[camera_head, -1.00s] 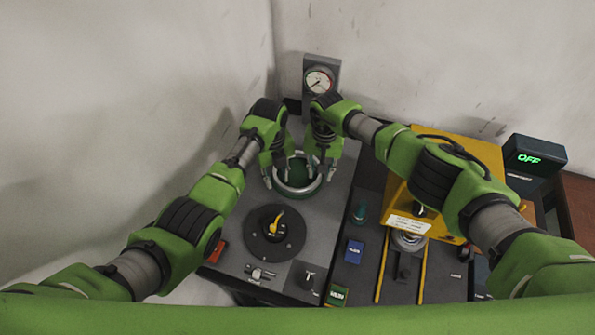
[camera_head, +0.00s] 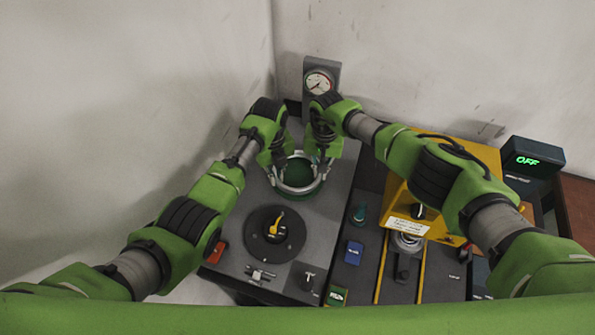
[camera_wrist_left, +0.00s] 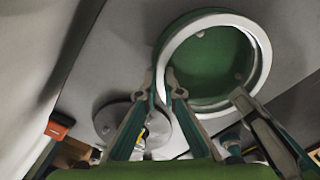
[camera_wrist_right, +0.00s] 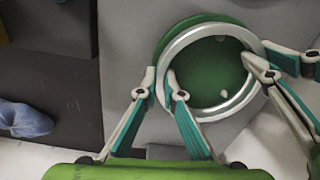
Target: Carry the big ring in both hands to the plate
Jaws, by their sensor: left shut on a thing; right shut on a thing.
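The big ring (camera_head: 298,191) is a silver band in the head view, between my two grippers. Its pale rim also shows in the left wrist view (camera_wrist_left: 215,20) and the right wrist view (camera_wrist_right: 208,31). My left gripper (camera_head: 277,176) is shut on the ring's left side. My right gripper (camera_head: 322,171) is shut on its right side. A round green surface (camera_wrist_left: 208,62) with small pale spots shows through the ring; I cannot tell whether the ring touches it. It also shows in the right wrist view (camera_wrist_right: 205,70).
A dark round dial with a yellow lever (camera_head: 275,228) lies in front of the ring. A gauge (camera_head: 319,82) stands behind it. A yellow machine (camera_head: 445,180) is at the right, with a dark box reading OFF (camera_head: 530,160). The wall is close behind.

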